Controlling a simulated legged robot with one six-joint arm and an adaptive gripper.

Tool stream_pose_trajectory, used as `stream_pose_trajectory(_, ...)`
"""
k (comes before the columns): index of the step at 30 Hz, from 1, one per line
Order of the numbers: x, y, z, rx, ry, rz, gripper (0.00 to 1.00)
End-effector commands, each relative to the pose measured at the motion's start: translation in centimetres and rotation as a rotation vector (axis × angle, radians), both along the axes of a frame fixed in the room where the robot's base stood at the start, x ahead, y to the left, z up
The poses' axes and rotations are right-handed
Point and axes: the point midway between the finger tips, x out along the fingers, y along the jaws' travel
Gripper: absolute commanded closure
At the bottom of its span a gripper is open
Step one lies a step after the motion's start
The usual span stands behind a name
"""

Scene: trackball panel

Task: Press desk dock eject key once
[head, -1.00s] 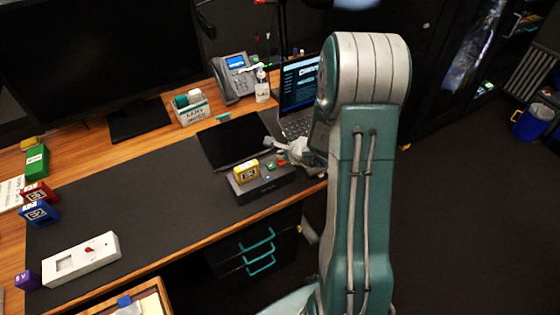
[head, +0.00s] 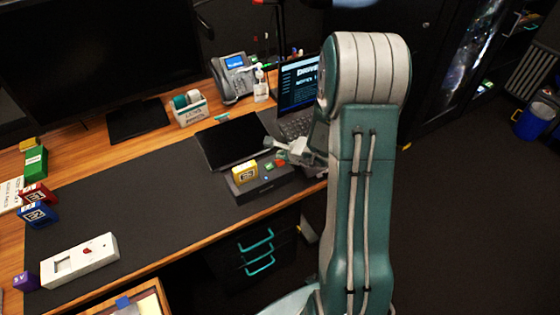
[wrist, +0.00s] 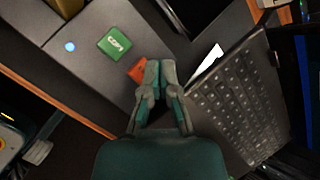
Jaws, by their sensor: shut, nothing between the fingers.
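The dark grey desk dock (head: 264,189) sits at the front right of the desk mat. In the wrist view its top (wrist: 95,75) carries a green key (wrist: 115,43) with white lettering, an orange-red key (wrist: 137,70) and a small lit blue spot (wrist: 70,46). The lettering is too small to read surely, and I cannot tell which key is eject. My gripper (wrist: 160,66) is shut and empty, its tips beside the orange-red key and partly covering it. Contact cannot be told. In the head view my gripper (head: 270,146) is just behind the dock.
A yellow block (head: 245,173) stands on the dock's left end. A black tablet (head: 232,142) lies behind it. An open laptop (head: 299,88) stands behind right; its keyboard (wrist: 240,105) is close to my gripper. The mat's middle (head: 150,190) is clear.

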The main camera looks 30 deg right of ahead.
Motion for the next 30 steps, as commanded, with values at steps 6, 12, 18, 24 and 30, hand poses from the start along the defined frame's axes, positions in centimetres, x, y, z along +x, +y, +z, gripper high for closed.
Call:
stream_pose_trajectory(6,-0.1,0.1,-0.3,0.001,0.001,0.0,1.0)
stream_pose_trajectory(12,-0.1,0.1,-0.7,0.0,0.001,0.001,1.0)
stream_pose_trajectory(18,-0.1,0.1,-0.7,0.0,0.0,0.0,1.0)
stream_pose_trajectory(24,-0.1,0.1,-0.8,0.0,0.001,0.001,1.0)
stream_pose_trajectory(30,-0.1,0.1,-1.0,0.0,0.0,0.0,1.0)
